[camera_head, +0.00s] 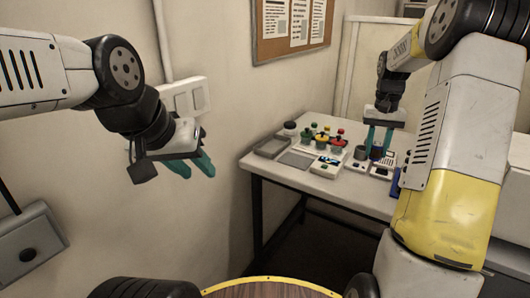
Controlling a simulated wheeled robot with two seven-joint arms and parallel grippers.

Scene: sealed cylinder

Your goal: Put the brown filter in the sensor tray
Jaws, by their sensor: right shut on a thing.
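My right gripper (377,151) reaches down over the right part of the table, its teal fingers shut on a small dark thing (377,153) between the tips. The thing is mostly hidden by the fingers, so I cannot tell whether it is the brown filter. My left gripper (193,168) hangs in the air left of the table, fingers apart and empty. A shallow grey tray (257,153) lies at the table's left end, with a flat grey panel (295,160) beside it. I cannot tell which of them is the sensor tray.
The white table (300,180) carries several red, yellow and green knobs (322,139) on small boxes. A dark round piece (360,153) and pale devices (381,172) stand near the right gripper. A wall with a notice board (290,58) rises behind. The table's front edge is mostly clear.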

